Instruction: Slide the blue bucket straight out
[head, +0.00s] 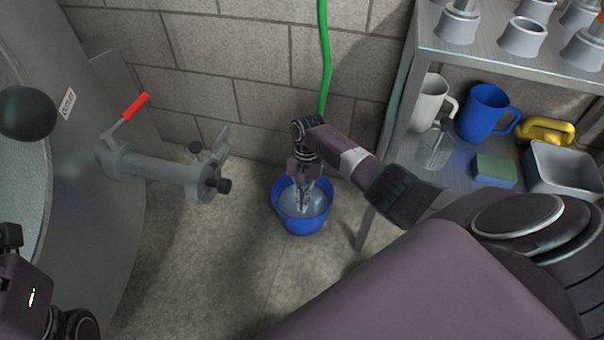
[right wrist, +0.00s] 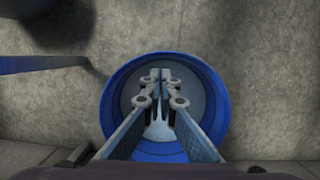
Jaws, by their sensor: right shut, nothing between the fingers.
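The blue bucket (head: 302,222) stands upright on the floor near the block wall, between the tank's outlet valve and the metal shelf. Its inside looks pale and greyish. In the right wrist view the bucket (right wrist: 112,110) is round and centred under my fingers. My right gripper (head: 303,205) reaches down over the bucket's opening. Its fingers (right wrist: 161,78) are shut with nothing between them and appear inside the rim's outline. I cannot tell how deep they are. Part of my left arm shows at the lower left edge, but its fingers do not show.
The outlet valve (head: 160,172) with a red handle (head: 135,106) juts out from the tank at left. A green hose (head: 325,60) hangs behind the bucket. The shelf (head: 425,60) holds mugs and a basin at right. The floor in front of the bucket looks clear.

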